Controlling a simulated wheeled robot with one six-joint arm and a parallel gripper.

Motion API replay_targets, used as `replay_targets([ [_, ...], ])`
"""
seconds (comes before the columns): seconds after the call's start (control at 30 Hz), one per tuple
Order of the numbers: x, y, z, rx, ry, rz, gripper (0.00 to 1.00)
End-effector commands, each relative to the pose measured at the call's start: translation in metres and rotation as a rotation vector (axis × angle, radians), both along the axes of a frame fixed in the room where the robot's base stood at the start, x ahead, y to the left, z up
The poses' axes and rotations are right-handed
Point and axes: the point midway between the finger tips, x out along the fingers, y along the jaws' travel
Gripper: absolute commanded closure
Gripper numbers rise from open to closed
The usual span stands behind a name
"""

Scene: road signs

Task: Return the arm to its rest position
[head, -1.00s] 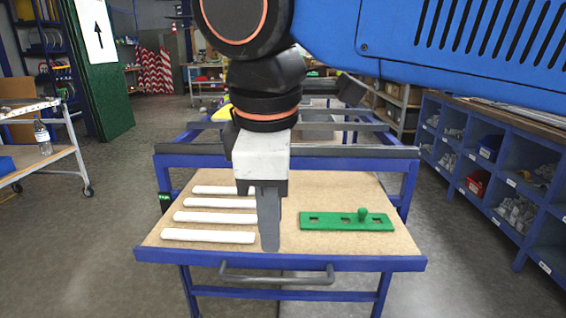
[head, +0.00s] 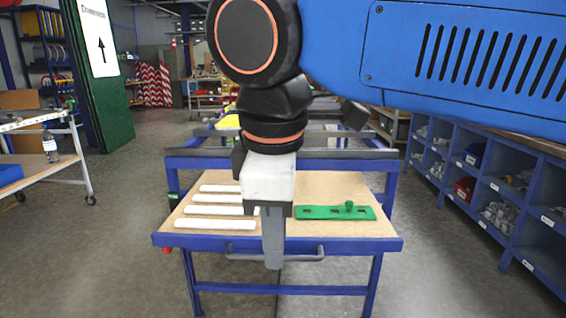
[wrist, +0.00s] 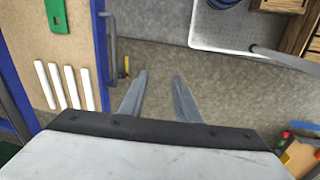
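My gripper (head: 273,252) hangs pointing down in front of the blue-framed table (head: 330,245), at its near edge, in the head view. In the wrist view my gripper (wrist: 158,78) has its two fingers apart with nothing between them, only floor behind. On the wooden tabletop lie several white bars (head: 215,224) side by side at the left. A green plate (head: 318,213) with slots and a small knob lies at the right. The bars (wrist: 71,87) and part of the green plate (wrist: 57,15) also show in the wrist view.
A grey handle (head: 305,257) sticks out from the table front. Blue shelving with bins (head: 480,175) stands at the right. A white trolley with a bottle (head: 49,145) stands at the left. The floor in front of the table is clear.

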Motion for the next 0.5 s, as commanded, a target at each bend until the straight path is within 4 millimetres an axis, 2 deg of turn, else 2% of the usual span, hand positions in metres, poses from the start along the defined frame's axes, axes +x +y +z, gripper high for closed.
replay_targets([
  [0.37,0.021,-0.032,-0.020,0.040,-0.002,-0.132,0.71],
  [0.5,0.031,-0.052,-0.033,0.065,-0.003,-0.217,0.71],
])
